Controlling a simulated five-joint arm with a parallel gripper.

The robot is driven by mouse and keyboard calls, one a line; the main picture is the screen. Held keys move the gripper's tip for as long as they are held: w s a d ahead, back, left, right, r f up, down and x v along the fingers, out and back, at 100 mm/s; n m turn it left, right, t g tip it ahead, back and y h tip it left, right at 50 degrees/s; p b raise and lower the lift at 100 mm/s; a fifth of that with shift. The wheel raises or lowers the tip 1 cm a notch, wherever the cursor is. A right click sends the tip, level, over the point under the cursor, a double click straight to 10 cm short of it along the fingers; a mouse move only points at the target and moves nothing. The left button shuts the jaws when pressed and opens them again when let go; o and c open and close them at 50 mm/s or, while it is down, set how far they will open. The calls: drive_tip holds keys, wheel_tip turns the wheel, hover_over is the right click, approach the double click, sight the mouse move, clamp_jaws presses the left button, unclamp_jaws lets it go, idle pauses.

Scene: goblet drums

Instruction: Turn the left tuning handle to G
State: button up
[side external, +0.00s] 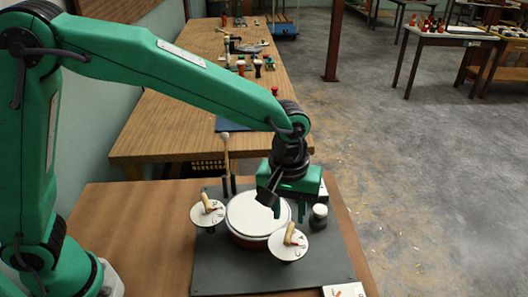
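Two white lettered dials stand beside a drum with a pale round head (250,213). The left dial (201,220) carries a tan tuning handle (206,203) with a red mark by its base. The right dial (283,252) carries a similar handle (290,234). The letters are too small to read surely, so I cannot tell where either handle points. My green gripper (289,213) hangs above the right side of the drum, to the right of the left handle and apart from it. Its two fingers point down with a gap between them, and nothing shows in it.
The drum and dials sit on a dark mat (225,278) on a brown table (130,230). An upright stick with a pale knob (225,144) stands behind the left dial. A small white-topped cylinder (320,211) stands at right. A white card (344,290) lies at the front edge.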

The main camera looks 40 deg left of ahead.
sight(289, 228)
drive_tip(key=shift+w+d+f, duration=0.1)
drive_tip(key=shift+d+f, duration=0.05)
drive_tip(key=shift+f, duration=3)
clamp_jaws()
